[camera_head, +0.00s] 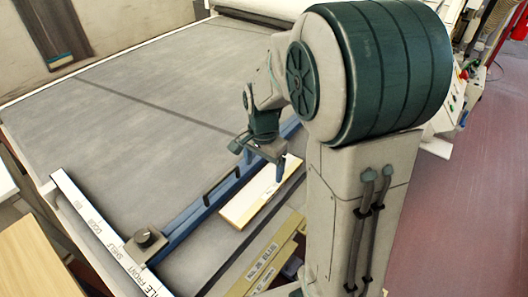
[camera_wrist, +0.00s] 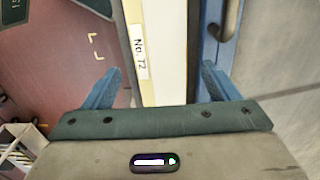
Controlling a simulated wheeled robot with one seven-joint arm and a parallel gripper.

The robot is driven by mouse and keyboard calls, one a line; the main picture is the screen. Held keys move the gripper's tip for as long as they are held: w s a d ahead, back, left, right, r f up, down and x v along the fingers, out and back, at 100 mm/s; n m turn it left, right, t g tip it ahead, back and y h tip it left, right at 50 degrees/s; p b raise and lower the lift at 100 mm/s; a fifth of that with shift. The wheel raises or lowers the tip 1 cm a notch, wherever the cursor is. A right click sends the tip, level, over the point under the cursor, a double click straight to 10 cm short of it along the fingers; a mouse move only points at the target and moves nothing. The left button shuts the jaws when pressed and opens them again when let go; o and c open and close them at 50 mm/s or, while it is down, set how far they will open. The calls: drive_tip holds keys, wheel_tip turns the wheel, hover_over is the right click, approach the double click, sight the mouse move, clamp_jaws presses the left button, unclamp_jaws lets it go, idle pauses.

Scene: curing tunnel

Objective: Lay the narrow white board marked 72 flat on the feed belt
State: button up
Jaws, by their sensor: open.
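The narrow white board (camera_head: 262,196) lies beside the long blue rail, near the right edge of the grey feed belt (camera_head: 150,90). It looks flat; its underside is hidden. In the wrist view the board (camera_wrist: 167,40) runs upward between my fingers, with a tag reading "No. 72" (camera_wrist: 140,52) on its left side. My gripper (camera_head: 260,153) is over the far part of the board in the head view. In the wrist view my gripper (camera_wrist: 162,80) is open, one blue finger either side of the board, with gaps to both. I cannot tell the height between them.
The blue rail (camera_head: 190,212) runs close along the board's left side. A white labelled bar (camera_head: 100,235) with a dark knob crosses the near end. Yellowish lettered strips (camera_head: 265,262) lie below the board's near right. The belt left of the rail is clear.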

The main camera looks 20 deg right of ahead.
drive_tip(key=s+r+n+t, duration=0.1)
drive_tip(key=s+r+n, duration=0.3)
drive_tip(key=s+r, duration=0.3)
drive_tip(key=s+r+n+t, duration=0.1)
drive_tip(key=s+n+t, duration=0.1)
drive_tip(key=s+n, duration=0.5)
drive_tip(key=shift+s+r, duration=0.2)
drive_tip(key=shift+r, duration=0.15)
drive_tip(key=shift+d, duration=0.1)
